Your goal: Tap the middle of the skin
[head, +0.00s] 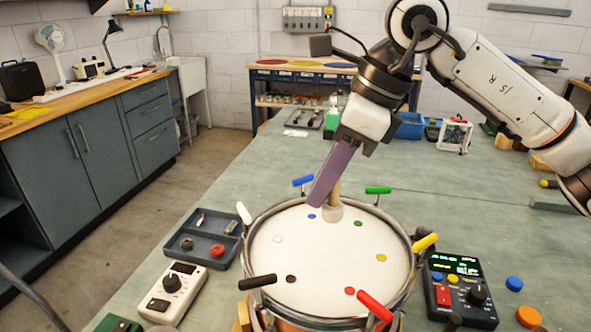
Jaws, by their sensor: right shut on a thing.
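The drum's white skin (328,262) faces up inside a metal hoop. Small coloured dots lie around its edge, and its middle is bare. My right gripper (326,192) comes in from the upper right over the back part of the drum. It is shut on a pale wooden beater (332,212), whose thick round head points down. The purple finger hides much of the handle. The head appears over the skin's back part, behind the middle; I cannot tell whether it touches. My left gripper is not in view.
Coloured handles stick out around the hoop, including a black one (257,282) and a red one (375,306). A grey tray (208,250) and white meter (173,292) stand left; a dark control box (459,289) stands right.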

